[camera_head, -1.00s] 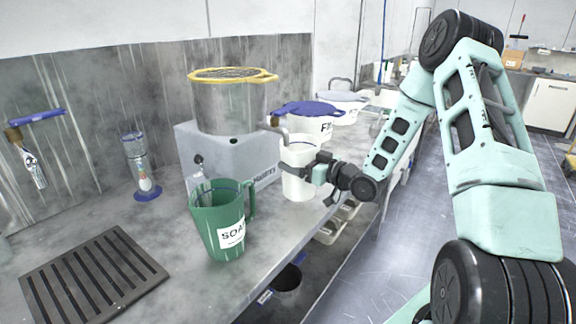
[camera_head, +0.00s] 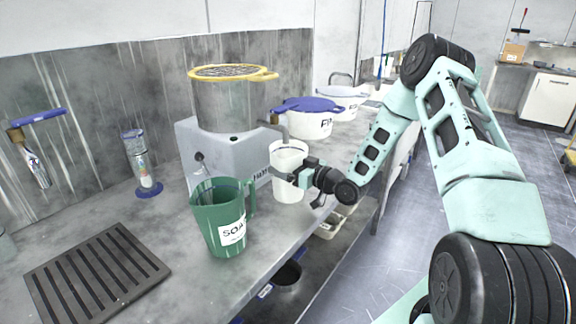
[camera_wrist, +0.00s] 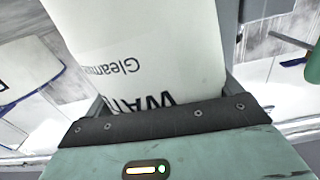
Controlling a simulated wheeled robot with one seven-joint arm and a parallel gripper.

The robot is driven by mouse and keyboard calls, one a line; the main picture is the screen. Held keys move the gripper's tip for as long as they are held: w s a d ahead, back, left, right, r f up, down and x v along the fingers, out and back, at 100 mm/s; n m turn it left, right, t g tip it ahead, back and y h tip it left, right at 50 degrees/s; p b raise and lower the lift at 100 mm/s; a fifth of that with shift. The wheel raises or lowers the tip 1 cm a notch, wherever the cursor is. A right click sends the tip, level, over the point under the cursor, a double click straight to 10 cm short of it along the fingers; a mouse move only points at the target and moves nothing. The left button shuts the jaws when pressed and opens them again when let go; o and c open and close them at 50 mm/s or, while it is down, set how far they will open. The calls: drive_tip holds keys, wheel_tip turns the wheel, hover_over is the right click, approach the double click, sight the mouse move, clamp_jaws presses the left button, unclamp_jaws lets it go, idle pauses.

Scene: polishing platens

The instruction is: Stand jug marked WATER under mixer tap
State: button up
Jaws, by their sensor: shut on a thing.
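The white jug (camera_head: 285,160) is upright at the front of the mixer, beside its grey base. In the wrist view the jug (camera_wrist: 145,45) shows part of a dark "WAT..." marking, upside down. My gripper (camera_head: 296,178) is shut on the jug from the right; its jaws (camera_wrist: 165,98) lie on either side of it. The mixer is a steel pot (camera_head: 232,105) with a yellow-rimmed mesh top on a grey base (camera_head: 222,158). Its tap (camera_head: 276,121) sticks out right, just above the jug's rim. I cannot tell whether the jug's bottom touches the bench.
A green jug marked SOA... (camera_head: 215,222) stands close on the left, nearer the camera. A slotted dark mat (camera_head: 95,275) lies front left. White tubs, one with a blue lid (camera_head: 308,104), stand behind. The bench's front edge is near the jug; bins sit below.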

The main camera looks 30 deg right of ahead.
drive_tip(key=o, duration=0.8)
drive_tip(key=shift+f, duration=0.1)
drive_tip(key=shift+r, duration=0.25)
drive_tip(key=b+v, duration=0.2)
drive_tip(key=v, duration=1)
